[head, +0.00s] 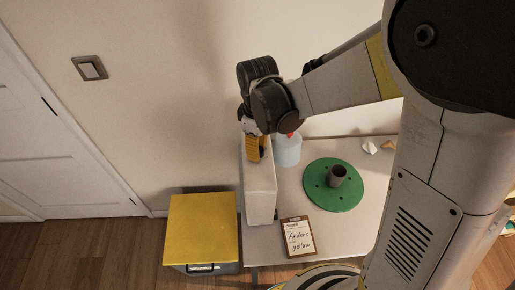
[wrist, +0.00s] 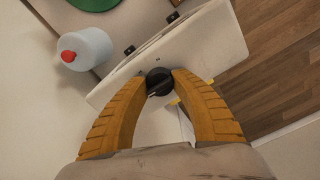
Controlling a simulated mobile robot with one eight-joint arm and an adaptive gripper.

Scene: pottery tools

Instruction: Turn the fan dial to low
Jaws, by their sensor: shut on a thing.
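The fan dial (wrist: 159,81) is a small round black knob with a ridge across it, on a white panel of the fan (wrist: 207,43). In the wrist view my gripper (wrist: 159,84) has its two yellow fingers on either side of the dial, shut on it. I cannot read the dial's setting marks. In the head view the fan is a white upright box (head: 260,192) at the left edge of the table, and my gripper (head: 254,150) is at its far end. The dial is hidden there.
A bottle with a red cap (head: 289,148) stands right of the fan. A green disc (head: 320,198) holds a dark cup (head: 338,177). A clipboard (head: 298,238) lies at the table's front. A yellow-lidded bin (head: 203,228) stands left, and a wall switch (head: 89,68) is above.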

